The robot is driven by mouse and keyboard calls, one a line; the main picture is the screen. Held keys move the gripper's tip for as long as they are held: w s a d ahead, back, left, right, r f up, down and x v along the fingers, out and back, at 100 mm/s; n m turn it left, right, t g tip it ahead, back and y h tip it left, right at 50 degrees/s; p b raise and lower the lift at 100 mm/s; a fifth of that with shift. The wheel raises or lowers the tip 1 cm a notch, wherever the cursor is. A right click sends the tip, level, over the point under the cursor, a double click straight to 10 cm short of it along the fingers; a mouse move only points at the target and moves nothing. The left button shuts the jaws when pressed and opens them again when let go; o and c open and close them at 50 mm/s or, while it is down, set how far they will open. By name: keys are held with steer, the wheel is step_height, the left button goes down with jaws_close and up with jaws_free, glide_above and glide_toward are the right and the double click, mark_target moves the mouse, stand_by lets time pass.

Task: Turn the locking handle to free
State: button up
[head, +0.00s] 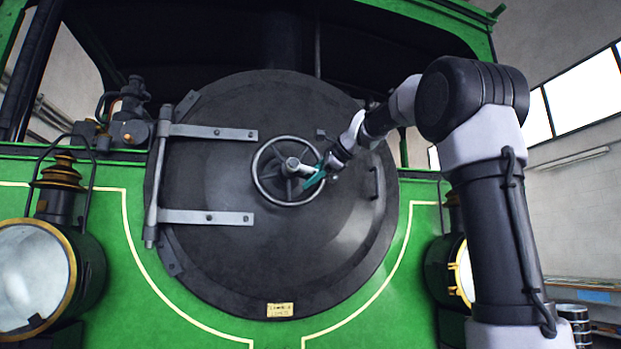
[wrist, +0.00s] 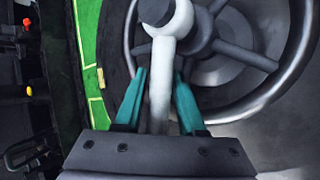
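The locking handle is a pale grey lever (wrist: 161,85) on the hub in front of the handwheel (wrist: 288,83), on the round dark smokebox door. In the head view the lever (head: 304,168) points right and slightly down from the hub, inside the wheel (head: 262,186). My gripper (wrist: 160,74) reaches in from the right with its teal fingers on either side of the lever. The fingertips lie very close to it; whether both press on it I cannot tell. In the head view my gripper (head: 316,178) partly hides the lever's outer end.
Two hinge straps (head: 207,217) cross the door's (head: 225,265) left side. A small grab handle (head: 374,183) stands out to the right of the wheel. Brass-rimmed lamps (head: 72,275) flank the green front. The wheel's rim and spokes surround my fingers closely.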

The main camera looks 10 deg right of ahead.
steer(key=v, duration=1)
steer(key=shift+s+d+r, duration=0.15)
steer(key=shift+s+d, duration=0.1)
steer(key=shift+s, duration=0.05)
